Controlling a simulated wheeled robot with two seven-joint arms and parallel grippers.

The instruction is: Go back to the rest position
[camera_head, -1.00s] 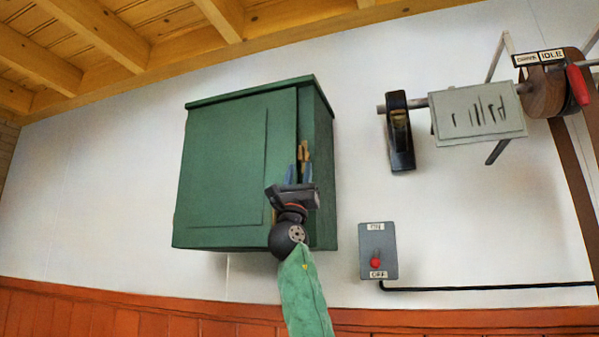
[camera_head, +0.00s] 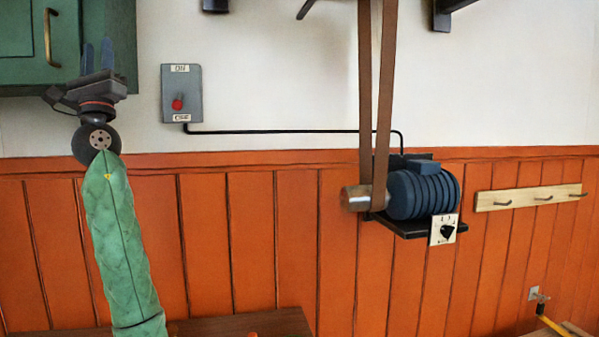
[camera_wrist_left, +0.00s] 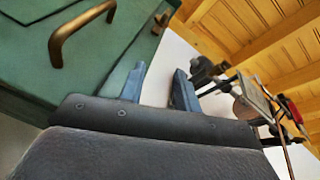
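My left gripper (camera_head: 97,56) is in the upper left of the head view, in front of the lower right part of the green cabinet (camera_head: 12,70). Its two blue fingers point up, with a gap between them. The left wrist view also shows the fingers (camera_wrist_left: 158,85) apart, with nothing between them. The cabinet's brass handle (camera_head: 47,40) is left of the fingers and apart from them; it also shows in the left wrist view (camera_wrist_left: 78,32). My right gripper is not in view.
A grey switch box (camera_head: 181,93) with a red knob is on the wall right of my left gripper. A blue motor (camera_head: 421,190) with brown belts (camera_head: 375,90) is further right. A peg rail (camera_head: 530,197) and a wooden bench top (camera_head: 245,326) show too.

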